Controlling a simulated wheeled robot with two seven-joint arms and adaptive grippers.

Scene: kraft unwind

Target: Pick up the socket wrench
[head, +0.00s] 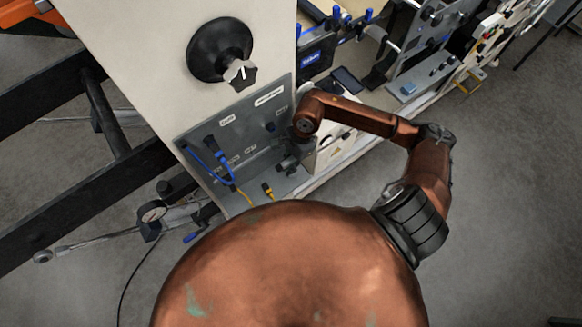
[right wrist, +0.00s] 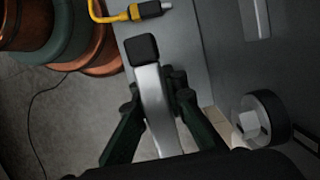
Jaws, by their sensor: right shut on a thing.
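The socket wrench (right wrist: 150,88) shows in the right wrist view as a silver bar with a black block at its far end. My right gripper (right wrist: 156,90) is shut on it, with one dark green finger on each side of the bar. In the head view my right gripper (head: 290,162) is small and dark, low against the grey tool panel. The wrench cannot be made out there. My left gripper is not in view.
In the right wrist view a yellow cable with a connector (right wrist: 150,9) lies just beyond the wrench. A round black part with a silver hexagonal centre (right wrist: 262,119) is at right.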

